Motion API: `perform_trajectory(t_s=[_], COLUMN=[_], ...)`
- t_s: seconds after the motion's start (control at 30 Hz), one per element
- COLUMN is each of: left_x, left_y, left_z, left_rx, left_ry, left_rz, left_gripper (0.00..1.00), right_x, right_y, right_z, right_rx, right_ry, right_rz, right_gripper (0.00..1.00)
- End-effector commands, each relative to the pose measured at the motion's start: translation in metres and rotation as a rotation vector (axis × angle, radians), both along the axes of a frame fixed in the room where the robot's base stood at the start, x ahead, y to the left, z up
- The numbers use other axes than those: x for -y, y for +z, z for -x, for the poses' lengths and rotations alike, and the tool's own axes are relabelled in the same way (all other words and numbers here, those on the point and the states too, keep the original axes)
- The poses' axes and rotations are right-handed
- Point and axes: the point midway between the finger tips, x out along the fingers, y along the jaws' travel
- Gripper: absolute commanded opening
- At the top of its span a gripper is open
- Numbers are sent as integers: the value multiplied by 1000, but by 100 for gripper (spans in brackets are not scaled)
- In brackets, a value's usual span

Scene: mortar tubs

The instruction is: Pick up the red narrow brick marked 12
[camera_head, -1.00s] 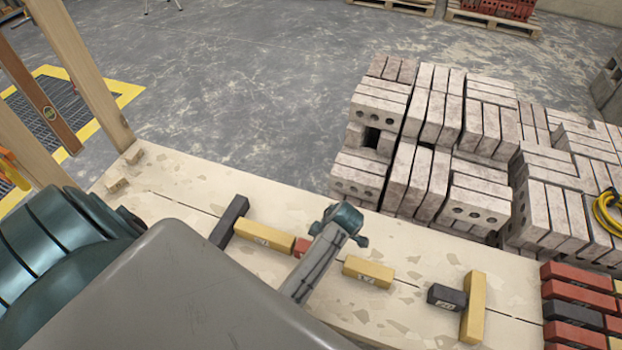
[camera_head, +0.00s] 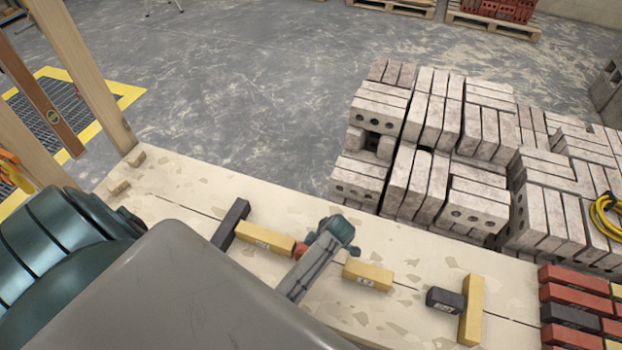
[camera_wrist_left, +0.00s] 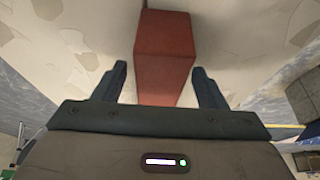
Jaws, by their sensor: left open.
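A red narrow brick (camera_wrist_left: 163,52) lies between the fingers of my left gripper (camera_wrist_left: 159,76) in the left wrist view. The fingers stand on either side of it, open. I cannot tell if either touches it. No number shows on the visible faces. In the head view only a small red end of the brick (camera_head: 299,249) shows, left of my left gripper (camera_head: 336,231); my arm hides the rest. My right gripper is not in view.
On the bench (camera_head: 190,200) lie a dark brick (camera_head: 231,223) and a yellow brick (camera_head: 264,238) to the left, and a yellow brick (camera_head: 368,274), a dark brick (camera_head: 445,299) and a yellow brick (camera_head: 471,310) to the right. Red and dark bricks (camera_head: 575,297) are stacked far right. Grey blocks (camera_head: 430,150) stand behind.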

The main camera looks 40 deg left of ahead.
Motion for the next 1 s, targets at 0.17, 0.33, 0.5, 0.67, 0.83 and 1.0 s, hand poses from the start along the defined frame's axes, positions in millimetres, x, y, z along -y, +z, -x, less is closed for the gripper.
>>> perform_trajectory(t_s=[0.17, 0.33, 0.5, 0.67, 0.83, 1.0], left_x=[0, 0, 0, 0, 0, 0], left_y=[-2, -2, -2, -2, -1, 0], left_z=[0, 0, 0, 0, 0, 0], left_rx=[0, 0, 0, 0, 1, 1], left_ry=[0, 0, 0, 0, 1, 1], left_rz=[0, 0, 0, 0, 0, 0], left_gripper=[65, 65, 38, 7, 4, 4], right_x=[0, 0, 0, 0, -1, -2], right_y=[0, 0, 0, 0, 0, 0], right_z=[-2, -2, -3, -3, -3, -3], right_rx=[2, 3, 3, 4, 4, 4], right_ry=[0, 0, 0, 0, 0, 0], right_rz=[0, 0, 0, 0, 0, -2], right_gripper=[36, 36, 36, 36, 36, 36])
